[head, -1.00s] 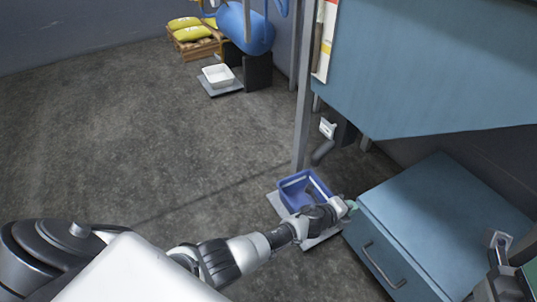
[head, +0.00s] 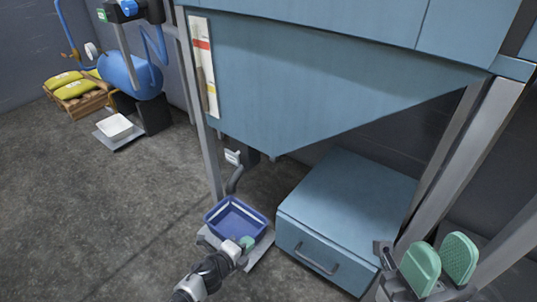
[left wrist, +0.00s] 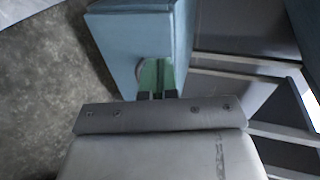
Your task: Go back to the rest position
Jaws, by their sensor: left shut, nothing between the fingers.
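My left gripper (head: 247,243) has green fingertips and is shut and empty. In the head view it appears over the right front edge of a blue bin (head: 211,218), near the blue drawer cabinet (head: 350,200). I cannot tell whether it touches either. In the left wrist view its green fingers (left wrist: 156,77) are together in front of a blue box-like surface. My right gripper (head: 440,261) is at the lower right in the head view. Its two green pads are apart with nothing between them. No pan is in view.
The blue bin stands on a grey plate (head: 262,250). A large blue sloping-bottomed housing (head: 320,80) on metal legs hangs above the cabinet. A white tray (head: 115,127), a blue tank (head: 130,75) and yellow bags on a pallet (head: 95,105) stand at the back left. The left floor is clear.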

